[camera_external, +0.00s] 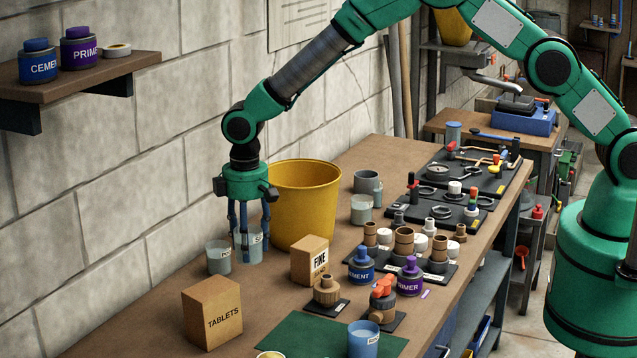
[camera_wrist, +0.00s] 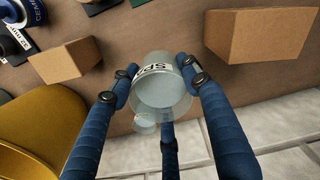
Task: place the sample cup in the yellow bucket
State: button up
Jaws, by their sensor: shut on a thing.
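The sample cup, a clear cup (camera_external: 250,250) with a white label partly hidden by the fingers, stands upright near the wall, left of the yellow bucket. My gripper (camera_external: 247,243) points down, its blue fingers closed around the cup's sides. In the wrist view the cup (camera_wrist: 162,92) sits between the fingers of my gripper (camera_wrist: 160,85), with part of its label showing. The yellow bucket (camera_external: 306,205) stands upright on the bench just right of my gripper. Its side also shows at the left of the wrist view (camera_wrist: 45,125).
Another clear cup (camera_external: 218,257) stands close on the left of the held one. A FINE box (camera_external: 309,260) stands in front of the bucket, and a TABLETS box (camera_external: 212,313) is nearer the front. Fittings, bottles and cups crowd the bench (camera_external: 150,335) to the right.

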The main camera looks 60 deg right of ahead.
aim_at(306, 185)
notch_tip(306, 185, up, 10)
jog(key=w+d+m+b, duration=0.3)
jog(key=d+m+b, duration=0.25)
jog(key=d, duration=1.45)
jog(key=w+d+m+b, duration=0.35)
jog(key=d+b, duration=0.25)
jog(key=d, duration=1.3)
jog(key=shift+s+f+p, duration=0.15)
jog(key=shift+f, duration=2.75)
jog(key=shift+s+f+p, duration=0.1)
jog(key=shift+f+p, duration=0.05)
jog(key=shift+f, duration=2.75)
jog(key=shift+f+b, duration=0.35)
jog(key=shift+f, duration=2.75)
jog(key=shift+f, duration=1.9)
